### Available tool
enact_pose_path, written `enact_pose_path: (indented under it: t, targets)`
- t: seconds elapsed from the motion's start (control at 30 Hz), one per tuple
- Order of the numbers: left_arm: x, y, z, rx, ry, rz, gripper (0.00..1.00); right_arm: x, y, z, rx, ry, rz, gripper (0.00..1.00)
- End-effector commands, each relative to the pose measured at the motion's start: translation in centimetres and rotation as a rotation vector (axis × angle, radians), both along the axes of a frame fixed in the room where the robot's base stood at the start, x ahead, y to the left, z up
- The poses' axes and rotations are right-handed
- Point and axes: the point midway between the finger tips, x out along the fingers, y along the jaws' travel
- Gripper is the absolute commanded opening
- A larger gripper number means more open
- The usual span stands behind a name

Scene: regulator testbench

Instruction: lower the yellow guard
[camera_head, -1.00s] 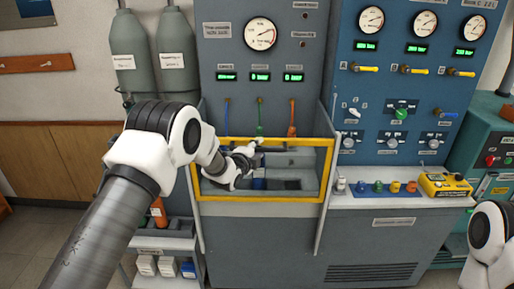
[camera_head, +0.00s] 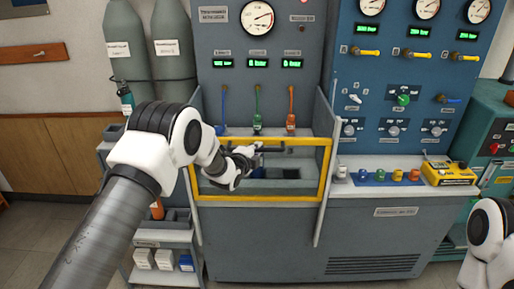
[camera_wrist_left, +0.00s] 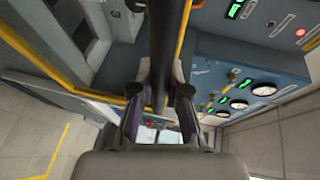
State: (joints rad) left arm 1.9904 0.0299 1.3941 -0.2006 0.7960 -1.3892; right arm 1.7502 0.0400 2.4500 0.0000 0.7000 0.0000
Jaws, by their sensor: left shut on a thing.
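The yellow guard (camera_head: 262,198) is a rectangular yellow-edged frame in front of the grey bench's recess, in the head view. Its top edge is just below the bases of the blue, green and orange levers (camera_head: 257,122). My left gripper (camera_head: 253,151) is at the guard's upper middle, shut on a dark bar (camera_wrist_left: 159,45) that runs between its fingers in the left wrist view. The bar appears to be the guard's handle. The fingers partly hide the grip. My right arm shows at the lower right edge, but its gripper is out of view.
Grey side rails (camera_head: 325,170) flank the guard. A ledge on the right holds coloured knobs and a yellow meter (camera_head: 447,172). Two grey cylinders (camera_head: 172,50) stand at the back left. A small shelf (camera_head: 165,240) stands left of the bench, under my left arm.

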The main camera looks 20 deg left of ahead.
Motion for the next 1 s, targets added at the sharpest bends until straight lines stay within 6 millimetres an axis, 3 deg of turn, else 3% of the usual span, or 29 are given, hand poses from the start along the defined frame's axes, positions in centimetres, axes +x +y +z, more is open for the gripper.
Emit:
enact_pose_path:
  t: [0.03, 0.3, 0.5, 0.73, 1.0]
  targets:
    - [-0.2, 0.0, -3.3, 0.000, 0.008, 0.001, 0.00, 0.0, 0.0, -2.7, 0.000, 0.000, 0.000, 0.40]
    - [-0.2, 0.0, -12.6, 0.001, 0.011, 0.001, 0.00, 0.0, 0.0, -9.9, 0.000, 0.000, 0.000, 0.40]
    - [-0.2, 0.1, -18.4, 0.000, 0.010, 0.000, 0.00, 0.0, 0.0, -14.2, 0.000, 0.000, 0.000, 0.40]
    - [-0.3, 0.1, -22.7, 0.000, 0.010, 0.001, 0.00, -0.1, 0.0, -17.1, 0.000, 0.000, 0.000, 0.40]
    - [-0.3, 0.1, -24.1, 0.000, 0.010, 0.001, 0.00, 0.0, 0.0, -18.1, 0.000, 0.000, 0.000, 0.40]
